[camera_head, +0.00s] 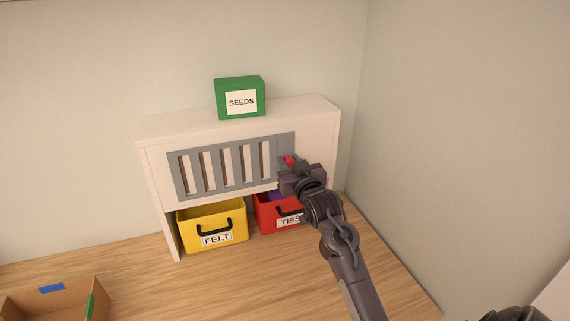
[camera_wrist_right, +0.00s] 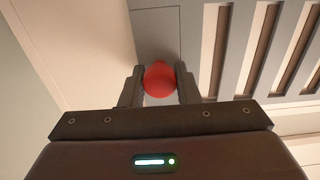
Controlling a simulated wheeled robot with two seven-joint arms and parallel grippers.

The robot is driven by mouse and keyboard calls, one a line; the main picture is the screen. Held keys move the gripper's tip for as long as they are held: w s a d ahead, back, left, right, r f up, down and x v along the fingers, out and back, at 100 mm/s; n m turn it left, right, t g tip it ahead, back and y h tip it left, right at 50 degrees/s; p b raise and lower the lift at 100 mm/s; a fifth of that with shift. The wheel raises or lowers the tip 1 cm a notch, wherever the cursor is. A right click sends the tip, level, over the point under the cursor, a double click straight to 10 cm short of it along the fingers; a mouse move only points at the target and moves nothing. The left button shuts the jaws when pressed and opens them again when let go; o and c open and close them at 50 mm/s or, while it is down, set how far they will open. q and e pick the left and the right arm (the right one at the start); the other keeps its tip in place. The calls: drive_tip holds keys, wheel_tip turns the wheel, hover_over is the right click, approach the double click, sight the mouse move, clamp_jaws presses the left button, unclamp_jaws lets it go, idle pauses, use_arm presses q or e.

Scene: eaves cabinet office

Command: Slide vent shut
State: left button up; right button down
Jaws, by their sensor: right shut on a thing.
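The vent (camera_head: 222,166) is a grey slatted panel on the front of a white cabinet. Its slots show narrow dark brown strips beside pale ones, and it also shows in the right wrist view (camera_wrist_right: 228,60). A red knob (camera_head: 289,161) sits at the vent's right end. My right gripper (camera_head: 292,170) is at this knob. In the right wrist view its two fingers are shut on the red knob (camera_wrist_right: 159,79), one on each side. My left gripper is not in view.
A green SEEDS box (camera_head: 240,98) stands on the cabinet top (camera_head: 178,128). Below the vent are a yellow FELT bin (camera_head: 212,225) and a red TIES bin (camera_head: 277,214), partly hidden by my arm. An open cardboard box (camera_head: 62,297) is at front left. Walls stand behind and right.

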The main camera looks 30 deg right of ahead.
drive_tip(key=shift+s+d+r, duration=0.1)
drive_tip(key=shift+s+d, duration=0.1)
drive_tip(key=shift+d, duration=0.65)
drive_tip(key=c, duration=1.3)
unclamp_jaws()
drive_tip(key=shift+c, duration=0.2)
drive_tip(key=shift+o, duration=1.2)
drive_tip(key=shift+s+d, duration=0.1)
drive_tip(key=b+v, duration=0.3)
drive_tip(key=v, duration=0.4)
drive_tip(key=shift+s, duration=0.4)
